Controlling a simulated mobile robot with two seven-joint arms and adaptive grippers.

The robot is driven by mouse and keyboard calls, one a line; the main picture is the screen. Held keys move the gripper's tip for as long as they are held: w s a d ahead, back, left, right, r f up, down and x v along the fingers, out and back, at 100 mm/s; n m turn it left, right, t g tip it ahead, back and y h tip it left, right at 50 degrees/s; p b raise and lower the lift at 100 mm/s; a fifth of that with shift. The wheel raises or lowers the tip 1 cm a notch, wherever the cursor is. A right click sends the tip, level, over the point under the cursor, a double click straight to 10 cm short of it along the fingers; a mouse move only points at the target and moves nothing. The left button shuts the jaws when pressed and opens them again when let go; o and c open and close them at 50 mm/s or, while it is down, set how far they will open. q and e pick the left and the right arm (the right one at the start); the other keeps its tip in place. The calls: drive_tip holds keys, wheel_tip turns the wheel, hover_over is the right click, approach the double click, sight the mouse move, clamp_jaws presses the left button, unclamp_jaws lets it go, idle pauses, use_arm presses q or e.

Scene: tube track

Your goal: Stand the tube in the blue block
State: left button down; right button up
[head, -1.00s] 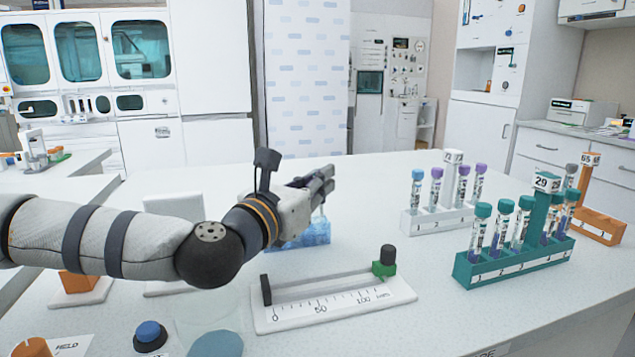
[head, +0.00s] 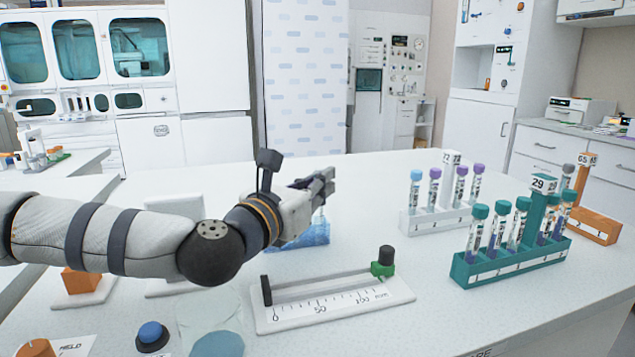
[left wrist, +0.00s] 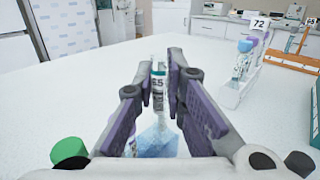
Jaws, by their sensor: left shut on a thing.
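My left gripper (head: 325,184) is shut on a clear tube with a white printed label and a teal top band (left wrist: 158,88). In the left wrist view the tube stands roughly upright between the two fingertips (left wrist: 168,78). The translucent blue block (head: 312,237) is on the table beneath the gripper; it also shows in the left wrist view (left wrist: 158,142) below the tube. My fingers hide most of the tube in the head view. I cannot tell whether its lower end is inside the block or above it. My right gripper is out of view.
A ruler stand with a green slider (head: 335,304) lies in front of the block. A white tube rack (head: 432,221) and a teal rack (head: 510,265) stand to the right, an orange rack (head: 596,228) beyond. A blue button (head: 151,332) and a glass container (head: 208,318) are front left.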

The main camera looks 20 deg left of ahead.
use_arm(q)
drive_tip(key=shift+a+r+p, duration=0.15)
drive_tip(key=shift+r+p, duration=0.3)
drive_tip(key=shift+r, duration=0.8)
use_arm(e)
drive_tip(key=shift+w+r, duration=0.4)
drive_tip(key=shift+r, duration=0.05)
use_arm(q)
drive_tip(key=shift+f, duration=0.1)
drive_tip(key=shift+f, duration=0.4)
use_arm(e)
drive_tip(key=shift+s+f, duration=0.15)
use_arm(q)
drive_tip(key=shift+f+b, duration=0.15)
drive_tip(key=shift+b, duration=0.15)
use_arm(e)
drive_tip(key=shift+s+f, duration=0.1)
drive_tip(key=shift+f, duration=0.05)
use_arm(q)
drive_tip(key=shift+f, duration=0.1)
drive_tip(key=shift+f+b, duration=0.35)
drive_tip(key=shift+f, duration=0.15)
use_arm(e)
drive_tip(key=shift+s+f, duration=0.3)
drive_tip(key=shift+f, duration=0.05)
